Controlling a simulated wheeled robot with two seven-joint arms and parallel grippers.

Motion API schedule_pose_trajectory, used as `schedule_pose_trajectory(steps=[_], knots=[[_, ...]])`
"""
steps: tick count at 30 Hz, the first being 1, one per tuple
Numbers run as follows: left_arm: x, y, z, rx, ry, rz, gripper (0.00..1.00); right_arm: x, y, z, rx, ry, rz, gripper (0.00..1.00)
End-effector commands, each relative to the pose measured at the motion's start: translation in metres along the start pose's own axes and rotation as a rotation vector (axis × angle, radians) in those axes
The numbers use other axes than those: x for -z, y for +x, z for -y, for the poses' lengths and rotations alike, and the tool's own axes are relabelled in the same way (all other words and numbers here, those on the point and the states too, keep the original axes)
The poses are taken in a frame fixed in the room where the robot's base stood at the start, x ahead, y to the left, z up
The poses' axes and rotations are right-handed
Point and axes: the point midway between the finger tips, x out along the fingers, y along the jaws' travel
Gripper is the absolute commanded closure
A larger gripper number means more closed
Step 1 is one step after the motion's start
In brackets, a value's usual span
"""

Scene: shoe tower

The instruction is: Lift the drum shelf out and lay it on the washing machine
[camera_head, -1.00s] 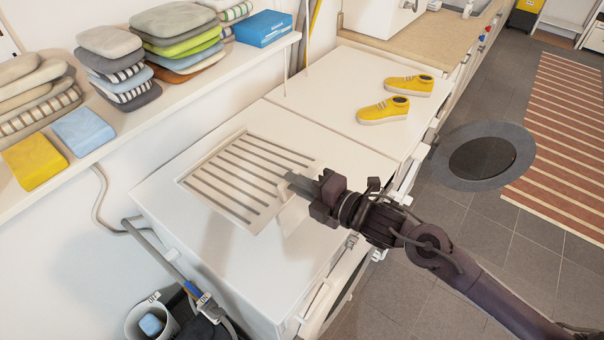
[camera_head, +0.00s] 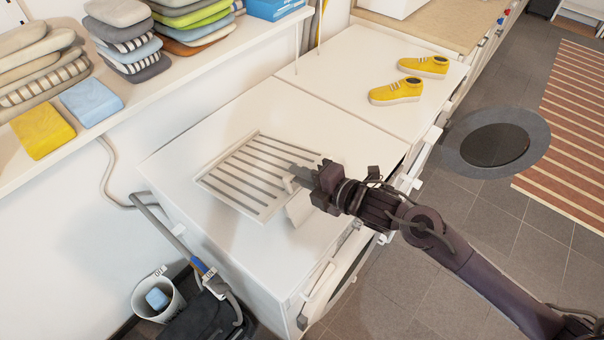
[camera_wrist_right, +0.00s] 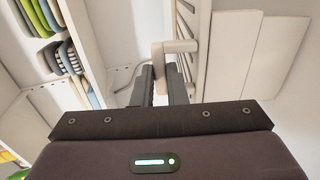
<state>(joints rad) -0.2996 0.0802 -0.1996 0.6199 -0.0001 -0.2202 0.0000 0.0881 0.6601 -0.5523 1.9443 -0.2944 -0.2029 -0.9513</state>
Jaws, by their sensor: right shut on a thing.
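The drum shelf (camera_head: 238,190), a white slatted rack, is over the top of the washing machine (camera_head: 182,169). My right gripper (camera_head: 293,175) is shut on the shelf's edge at its right side. In the right wrist view the two dark fingers (camera_wrist_right: 164,85) close around a white handle-like part of the shelf (camera_wrist_right: 176,47). Whether the shelf touches the machine top or is a little above it I cannot tell. A pair of yellow shoes (camera_head: 395,91) stands on the neighbouring machine top at the back. My left gripper is not in view.
A wall shelf (camera_head: 152,95) with folded cloths and cushions runs along the left. The round door (camera_head: 495,145) stands open at right. The machine top is bare around the rack.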

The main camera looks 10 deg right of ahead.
Motion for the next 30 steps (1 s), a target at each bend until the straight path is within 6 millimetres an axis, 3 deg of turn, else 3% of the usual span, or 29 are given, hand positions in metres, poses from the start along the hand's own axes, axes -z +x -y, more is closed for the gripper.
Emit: schedule_pose_trajectory(steps=[7,8,13,23,30], knots=[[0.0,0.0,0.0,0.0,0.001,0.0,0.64,0.0,0.0,-0.002,-0.004,-0.001,0.0,1.0],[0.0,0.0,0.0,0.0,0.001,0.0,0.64,0.0,0.0,-0.002,-0.004,-0.001,0.001,0.84],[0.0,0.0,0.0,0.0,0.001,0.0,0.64,0.0,0.0,-0.002,-0.003,-0.001,0.001,0.62],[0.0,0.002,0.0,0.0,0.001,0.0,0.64,-0.001,-0.004,0.002,0.003,0.0,0.001,0.62],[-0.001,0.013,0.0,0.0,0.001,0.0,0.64,-0.001,-0.038,0.004,0.004,-0.003,0.001,0.62]])
